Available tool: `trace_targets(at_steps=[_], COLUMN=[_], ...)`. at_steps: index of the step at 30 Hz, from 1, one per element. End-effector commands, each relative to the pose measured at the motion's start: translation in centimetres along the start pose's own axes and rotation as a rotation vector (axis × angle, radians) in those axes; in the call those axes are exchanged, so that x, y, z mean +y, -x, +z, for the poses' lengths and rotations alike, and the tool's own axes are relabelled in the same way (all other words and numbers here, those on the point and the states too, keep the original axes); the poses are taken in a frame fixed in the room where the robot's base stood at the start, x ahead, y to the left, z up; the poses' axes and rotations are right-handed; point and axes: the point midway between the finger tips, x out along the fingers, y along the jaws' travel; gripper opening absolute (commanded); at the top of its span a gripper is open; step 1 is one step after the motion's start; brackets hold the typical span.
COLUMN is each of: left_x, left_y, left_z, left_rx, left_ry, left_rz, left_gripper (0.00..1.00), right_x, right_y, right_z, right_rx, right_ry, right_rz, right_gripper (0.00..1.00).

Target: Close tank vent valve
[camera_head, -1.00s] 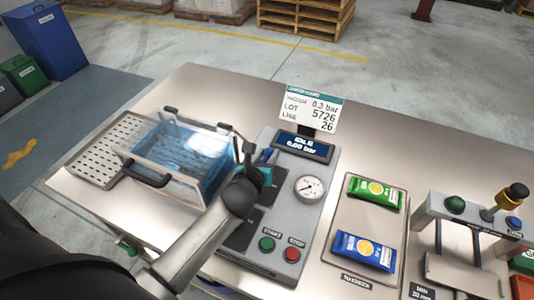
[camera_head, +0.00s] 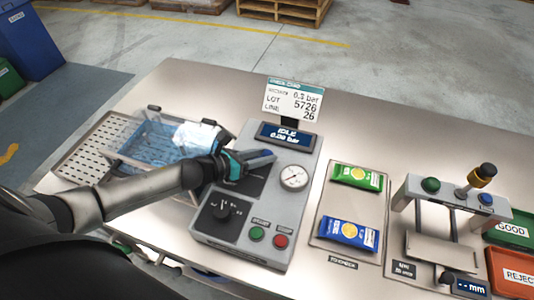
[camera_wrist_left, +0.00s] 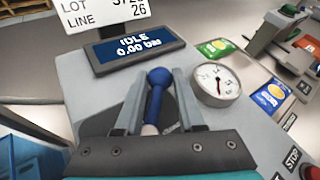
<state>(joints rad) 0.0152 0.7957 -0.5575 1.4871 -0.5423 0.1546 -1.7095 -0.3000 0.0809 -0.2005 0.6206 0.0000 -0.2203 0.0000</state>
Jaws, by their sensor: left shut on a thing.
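The tank vent valve has a blue lever (camera_head: 262,156) on the grey control console (camera_head: 228,249), left of the round gauge. Its ball end (camera_wrist_left: 158,78) and pale stem show between the fingers in the left wrist view. My left gripper (camera_head: 246,162) reaches in from the left and is shut on the blue lever. The fingers (camera_wrist_left: 157,105) stand on either side of it in the wrist view. The lever's base is hidden by the gripper. My right gripper is not in view.
The console display (camera_head: 286,136) reads IDLE, 0.00 bar. A clear blue tank (camera_head: 150,145) stands left, under my arm.

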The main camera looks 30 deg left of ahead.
Motion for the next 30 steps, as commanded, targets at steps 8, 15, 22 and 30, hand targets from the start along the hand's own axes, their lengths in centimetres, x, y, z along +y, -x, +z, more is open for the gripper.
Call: trace_targets(at_steps=[8, 15, 22, 30], left_x=[-0.3, -0.6, -0.7, -0.7], left_y=[0.4, 0.5, 0.5, 0.5], left_z=[-0.4, -0.3, -0.3, -0.2], left_rx=[0.023, 0.031, 0.031, 0.03], left_ry=[-0.053, -0.067, -0.069, -0.069], left_rz=[-0.114, -0.156, -0.161, -0.16], left_gripper=[0.0, 0.0, 0.0, 0.47], right_x=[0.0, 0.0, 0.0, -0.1], right_y=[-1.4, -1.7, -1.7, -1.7], right_z=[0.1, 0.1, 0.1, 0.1], right_rx=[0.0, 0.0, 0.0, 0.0], right_ry=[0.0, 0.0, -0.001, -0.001], right_rz=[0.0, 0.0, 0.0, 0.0], right_gripper=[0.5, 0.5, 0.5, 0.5])
